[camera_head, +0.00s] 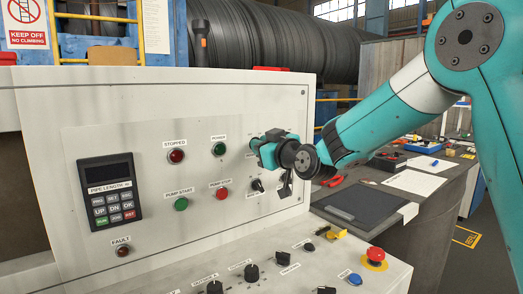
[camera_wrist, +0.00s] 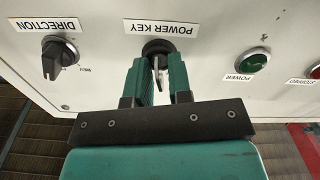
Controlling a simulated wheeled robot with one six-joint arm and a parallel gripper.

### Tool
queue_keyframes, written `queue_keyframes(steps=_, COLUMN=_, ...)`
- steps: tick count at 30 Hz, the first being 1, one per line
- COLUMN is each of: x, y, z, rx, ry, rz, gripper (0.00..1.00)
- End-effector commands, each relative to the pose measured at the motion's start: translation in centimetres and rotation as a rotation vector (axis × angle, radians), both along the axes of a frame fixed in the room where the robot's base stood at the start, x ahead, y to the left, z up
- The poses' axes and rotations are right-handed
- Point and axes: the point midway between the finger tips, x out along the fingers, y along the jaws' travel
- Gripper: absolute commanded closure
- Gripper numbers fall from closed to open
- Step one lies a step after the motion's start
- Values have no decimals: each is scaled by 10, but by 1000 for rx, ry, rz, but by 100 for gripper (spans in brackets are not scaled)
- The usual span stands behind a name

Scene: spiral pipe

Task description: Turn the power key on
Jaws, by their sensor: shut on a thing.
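The power key (camera_wrist: 160,46) sits in its dark round lock on the white panel, under the upside-down POWER KEY label (camera_wrist: 151,28) in the wrist view. My gripper (camera_wrist: 158,64) has its two green fingers at the lock, shut on the key's stem between them. In the head view my gripper (camera_head: 264,151) reaches the panel from the right and hides the key. The key's exact turn angle is hard to tell. The green POWER lamp (camera_wrist: 252,60) is beside the key; it also shows in the head view (camera_head: 219,148), looking dark green.
The DIRECTION knob (camera_wrist: 60,57) is close to my gripper on the key's other side. A lower knob (camera_head: 257,185), a red STOPPED lamp (camera_head: 176,156) and a keypad (camera_head: 109,190) are on the panel. A sloped desk with a red emergency button (camera_head: 376,254) juts out below.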

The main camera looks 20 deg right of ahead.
Motion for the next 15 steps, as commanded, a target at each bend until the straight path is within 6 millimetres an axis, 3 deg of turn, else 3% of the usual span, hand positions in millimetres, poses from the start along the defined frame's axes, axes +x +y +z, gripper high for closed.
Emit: queue_keyframes(steps=15, x=0, y=-1, z=-2, rx=455, ry=147, rz=0, gripper=100)
